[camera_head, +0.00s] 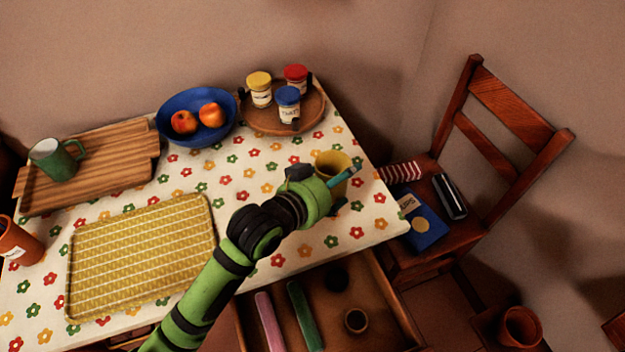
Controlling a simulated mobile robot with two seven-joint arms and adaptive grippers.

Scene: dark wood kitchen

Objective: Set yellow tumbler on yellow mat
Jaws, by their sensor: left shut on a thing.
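The yellow tumbler (332,162) is at the right part of the table, partly hidden behind my left gripper (336,184). My left gripper is shut on the tumbler; I cannot tell whether the tumbler touches the tablecloth. The yellow mat (140,258) lies flat at the front left of the table, to the left of my left arm, with nothing on it. My right gripper is not in view.
A blue bowl (170,104) with fruit, a round wooden tray (262,122) with jars, and a wooden board (110,165) with a green mug (57,160) line the back. An open drawer (385,300) juts out in front.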

